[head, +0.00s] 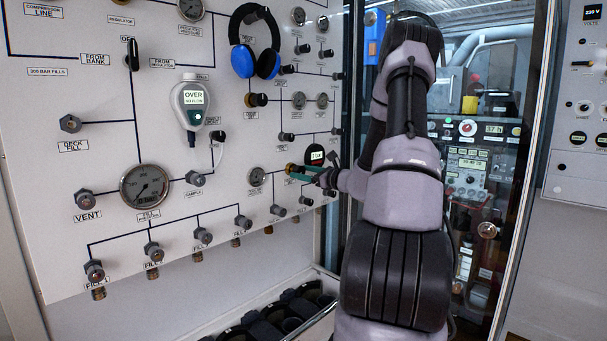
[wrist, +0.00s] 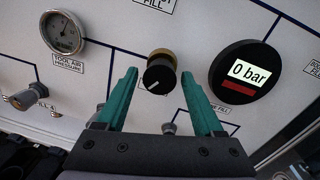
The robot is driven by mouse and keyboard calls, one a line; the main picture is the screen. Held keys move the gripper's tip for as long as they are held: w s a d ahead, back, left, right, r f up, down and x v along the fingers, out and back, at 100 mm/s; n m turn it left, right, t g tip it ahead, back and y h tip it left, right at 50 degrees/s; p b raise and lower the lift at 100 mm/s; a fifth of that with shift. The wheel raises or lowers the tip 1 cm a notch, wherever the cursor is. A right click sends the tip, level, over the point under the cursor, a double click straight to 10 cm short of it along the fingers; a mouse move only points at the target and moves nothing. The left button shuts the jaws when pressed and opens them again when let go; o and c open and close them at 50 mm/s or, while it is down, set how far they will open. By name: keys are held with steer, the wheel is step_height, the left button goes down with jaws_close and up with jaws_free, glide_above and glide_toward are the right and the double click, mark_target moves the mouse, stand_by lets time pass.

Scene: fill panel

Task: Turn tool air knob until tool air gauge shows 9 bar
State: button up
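The tool air gauge (wrist: 62,33), a round white analogue dial labelled TOOL AIR PRESSURE, is at upper left in the wrist view. Its needle reading is too small to tell. It also shows in the head view (head: 257,177). A black knob with a white mark and brass collar (wrist: 159,76) sits right of it; its own label is not readable. My gripper (wrist: 160,80) has green fingers apart, one on each side of this knob, with visible gaps. In the head view my gripper (head: 306,174) is at the panel, partly covering the knob.
A black round digital display (wrist: 245,72) reading 0 bar is close to the right finger. A small metal knob (wrist: 170,128) is below, between the fingers. Blue and black ear defenders (head: 243,62) hang above. A bin of dark items (head: 270,325) is below the panel.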

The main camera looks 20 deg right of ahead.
jaws_close()
steer(key=shift+n, duration=0.8)
steer(key=shift+o, duration=1.6)
jaws_free()
steer(key=v, duration=1.1)
